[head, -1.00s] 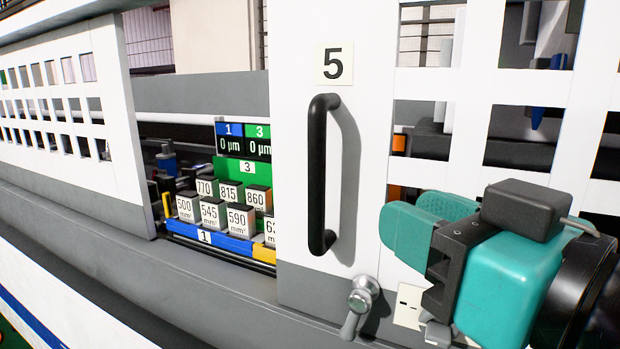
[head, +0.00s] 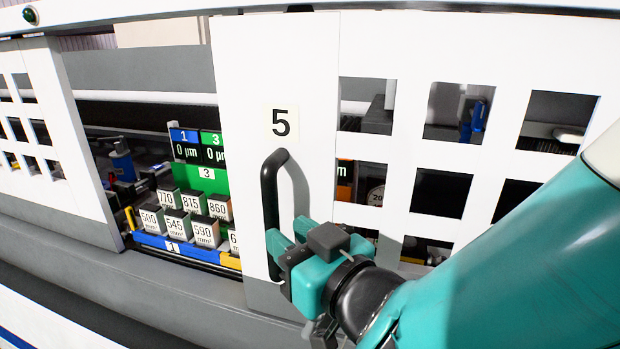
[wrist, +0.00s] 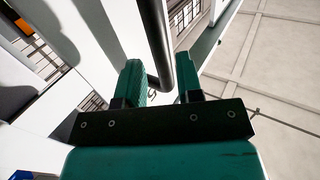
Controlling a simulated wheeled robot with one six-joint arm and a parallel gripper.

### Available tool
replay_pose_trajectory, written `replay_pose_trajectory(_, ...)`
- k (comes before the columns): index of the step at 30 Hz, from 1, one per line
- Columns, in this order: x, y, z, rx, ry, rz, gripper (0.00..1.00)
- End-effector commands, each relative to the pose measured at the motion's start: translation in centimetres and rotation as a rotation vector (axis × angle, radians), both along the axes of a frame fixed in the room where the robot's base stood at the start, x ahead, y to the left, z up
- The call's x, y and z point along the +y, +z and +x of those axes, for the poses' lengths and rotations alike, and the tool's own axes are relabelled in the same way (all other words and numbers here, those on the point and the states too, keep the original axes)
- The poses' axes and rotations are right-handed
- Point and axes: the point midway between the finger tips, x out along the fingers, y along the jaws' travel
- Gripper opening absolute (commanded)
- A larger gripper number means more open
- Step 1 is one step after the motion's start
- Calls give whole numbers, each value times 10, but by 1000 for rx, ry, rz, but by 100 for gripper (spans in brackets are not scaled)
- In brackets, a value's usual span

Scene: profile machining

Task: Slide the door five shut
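Door five (head: 240,80) is a white sliding panel marked with a "5" label (head: 282,123). It stands open, with a wide gap between its left edge and the white panel at the far left. Its black vertical handle (head: 270,195) is below the label; it also shows in the wrist view (wrist: 154,40). My gripper (head: 283,238) is at the lower part of the handle. In the wrist view, my gripper (wrist: 162,80) has its two teal fingers apart, with the handle between them in the picture and space beside it. I cannot tell whether a finger touches it.
The left panel (head: 60,150) has square windows. Through the gap show numbered grey blocks (head: 205,232) on a blue and yellow rack, and a green display stand (head: 212,180). A grey ledge (head: 170,285) runs below the doors.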

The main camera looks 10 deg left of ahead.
Motion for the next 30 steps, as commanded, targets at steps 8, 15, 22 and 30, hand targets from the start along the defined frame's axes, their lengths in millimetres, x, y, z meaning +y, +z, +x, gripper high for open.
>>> replay_pose_trajectory(8, 34, 6, 28, 3, -2, -2, 34)
replay_pose_trajectory(15, 50, 2, 40, 1, -2, -2, 34)
replay_pose_trajectory(22, 53, 0, 43, 1, -2, 0, 34)
replay_pose_trajectory(30, 53, -1, 42, 1, -2, -1, 8)
